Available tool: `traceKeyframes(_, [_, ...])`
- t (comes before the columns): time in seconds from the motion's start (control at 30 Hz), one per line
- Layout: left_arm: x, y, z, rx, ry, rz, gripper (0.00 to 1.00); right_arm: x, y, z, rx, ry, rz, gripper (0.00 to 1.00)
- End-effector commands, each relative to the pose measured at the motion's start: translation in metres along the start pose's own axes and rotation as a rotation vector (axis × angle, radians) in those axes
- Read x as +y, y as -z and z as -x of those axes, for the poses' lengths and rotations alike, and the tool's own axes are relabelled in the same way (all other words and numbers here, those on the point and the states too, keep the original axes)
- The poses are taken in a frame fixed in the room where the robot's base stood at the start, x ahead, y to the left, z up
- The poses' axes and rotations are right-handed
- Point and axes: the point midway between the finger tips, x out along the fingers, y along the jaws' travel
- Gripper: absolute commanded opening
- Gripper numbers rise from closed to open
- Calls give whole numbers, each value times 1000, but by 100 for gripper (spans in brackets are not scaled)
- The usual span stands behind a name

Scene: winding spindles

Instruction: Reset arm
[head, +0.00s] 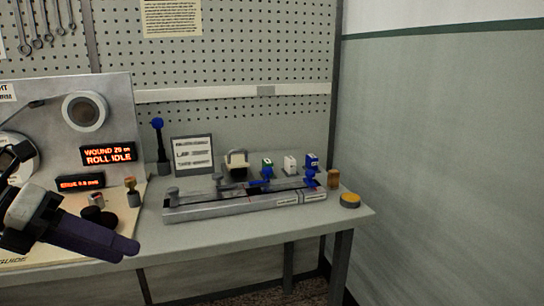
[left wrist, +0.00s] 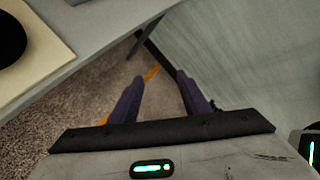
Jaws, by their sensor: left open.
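My left gripper (head: 118,248) comes in at the lower left of the head view, in front of the winding machine and the bench's left part. In the left wrist view its two dark fingers (left wrist: 158,92) stand apart with nothing between them, over carpet beyond the bench edge. It is open and empty. My right gripper does not show in either view.
The winding machine (head: 118,115) with lit red displays stands at the left. A long metal rack (head: 230,206) with several small coloured items sits on the bench (head: 200,250). A yellow-topped button (head: 350,199) is near the bench's right end. A grey wall (head: 450,150) closes the right side.

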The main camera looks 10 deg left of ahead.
Motion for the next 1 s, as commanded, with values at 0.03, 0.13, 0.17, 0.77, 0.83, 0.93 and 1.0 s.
traceKeyframes(0.03, [1, 1, -11, -38, 74, 77, 43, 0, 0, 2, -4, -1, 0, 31])
traceKeyframes(0.13, [6, 0, -32, -142, 219, 264, 43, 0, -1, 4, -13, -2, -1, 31])
traceKeyframes(0.17, [9, 0, -38, -177, 264, 332, 43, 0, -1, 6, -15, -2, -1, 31])
traceKeyframes(0.77, [130, 178, -191, -721, 505, 2033, 43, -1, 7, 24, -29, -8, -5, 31])
traceKeyframes(0.83, [124, 220, -214, -734, 456, 2239, 43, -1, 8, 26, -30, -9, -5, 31])
traceKeyframes(0.93, [108, 270, -242, -730, 382, 2483, 43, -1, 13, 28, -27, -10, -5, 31])
traceKeyframes(1.0, [94, 296, -256, -718, 334, 2608, 43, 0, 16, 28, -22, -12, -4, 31])
